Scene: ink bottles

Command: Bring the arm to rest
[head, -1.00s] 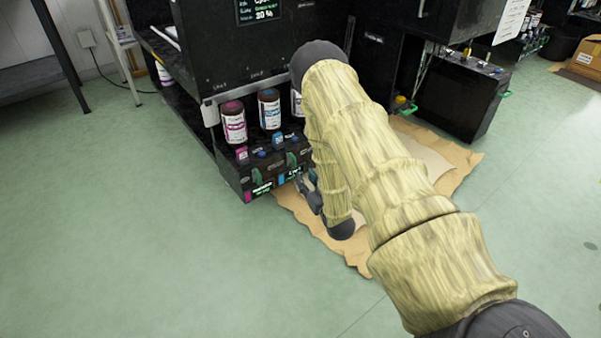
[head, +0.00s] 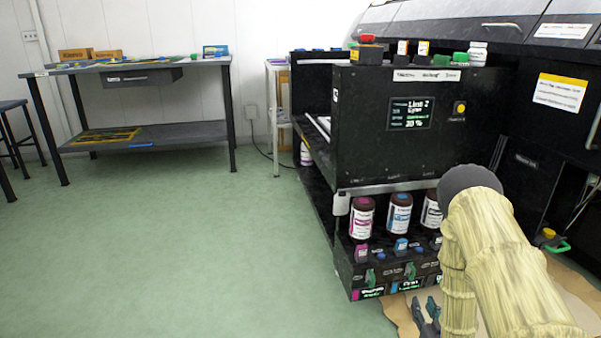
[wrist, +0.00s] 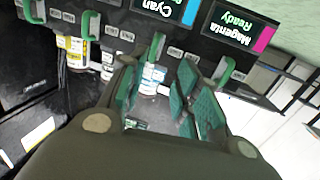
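My arm is bent in front of the black ink machine, at the right of the head view. My gripper (head: 428,314) hangs low by the front of the machine's ink bay, partly cut off by the bottom edge. In the wrist view, my gripper's green-padded fingers (wrist: 165,100) are apart, with no object held between them. A magenta-labelled bottle (head: 361,218) and a cyan-labelled bottle (head: 399,213) stand upright on the bay shelf. A third bottle (head: 432,211) is partly hidden by my arm. The cyan display (wrist: 160,8) and magenta display (wrist: 238,28) appear upside down in the wrist view.
The machine's screen housing (head: 420,125) rises above the bottles. Brown cardboard (head: 400,318) lies on the floor beneath my gripper. A workbench (head: 140,68) stands at the back left, beside a stool (head: 15,135). The green floor (head: 190,245) at left is clear.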

